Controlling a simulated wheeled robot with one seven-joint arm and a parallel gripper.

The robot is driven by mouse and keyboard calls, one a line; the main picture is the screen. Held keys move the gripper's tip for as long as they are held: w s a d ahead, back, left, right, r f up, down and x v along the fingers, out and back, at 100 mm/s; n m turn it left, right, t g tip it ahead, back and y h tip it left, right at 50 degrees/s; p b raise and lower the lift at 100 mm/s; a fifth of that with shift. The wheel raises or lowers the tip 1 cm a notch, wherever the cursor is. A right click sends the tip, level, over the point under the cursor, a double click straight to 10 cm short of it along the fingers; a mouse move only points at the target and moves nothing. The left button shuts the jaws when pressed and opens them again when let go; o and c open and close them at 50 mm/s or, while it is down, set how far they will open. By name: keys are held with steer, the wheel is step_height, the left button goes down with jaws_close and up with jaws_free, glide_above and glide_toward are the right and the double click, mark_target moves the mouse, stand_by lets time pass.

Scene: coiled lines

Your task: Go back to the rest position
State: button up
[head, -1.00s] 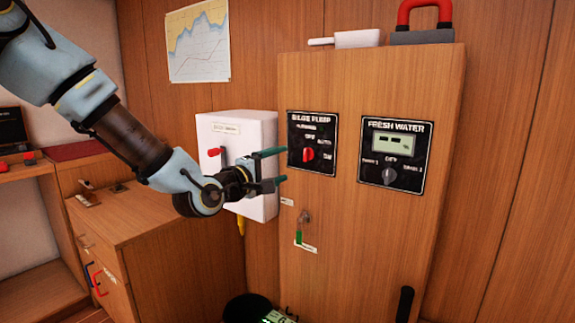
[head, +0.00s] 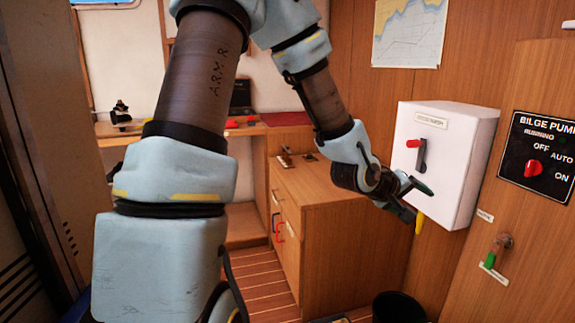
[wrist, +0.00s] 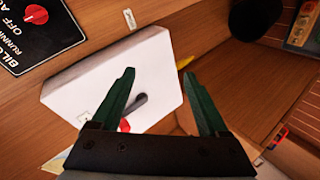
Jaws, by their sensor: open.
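My gripper (head: 418,200) is at the end of my bent arm, in front of the lower left of a white wall box. In the wrist view my gripper (wrist: 168,85) shows two green fingers spread apart with nothing between them. The white box (head: 468,150) has a red-tipped lever (head: 420,152) on its front. In the wrist view the white box (wrist: 80,95) lies beyond the fingers, and its dark lever shows between them. I cannot tell from these views whether a finger touches the box; they look apart.
A bilge pump panel (head: 545,150) with a red knob is at the right. A key with a green tag (head: 492,258) hangs below it. A wooden cabinet (head: 335,225) stands beneath my gripper, and a black bin (head: 398,307) is on the floor. A chart (head: 408,35) hangs behind.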

steer(key=w+a+f+y+p, duration=0.1)
steer(key=a+y, duration=0.1)
steer(key=a, duration=0.4)
steer(key=w+a+f+y, duration=0.1)
steer(key=w+a+y, duration=0.15)
steer(key=a, duration=0.45)
steer(key=s+a+g+y, duration=0.1)
steer(key=s+a+y, duration=0.1)
steer(key=a, duration=0.6)
steer(key=s+a+r+m+g+y+p, duration=0.1)
steer(key=s+a+y, duration=0.1)
steer(key=s+a, duration=0.3)
steer(key=s+a+r+g+y+p, duration=0.1)
steer(key=s+a+g+y, duration=0.1)
steer(key=a, duration=0.9)
steer(key=shift+s, duration=0.8)
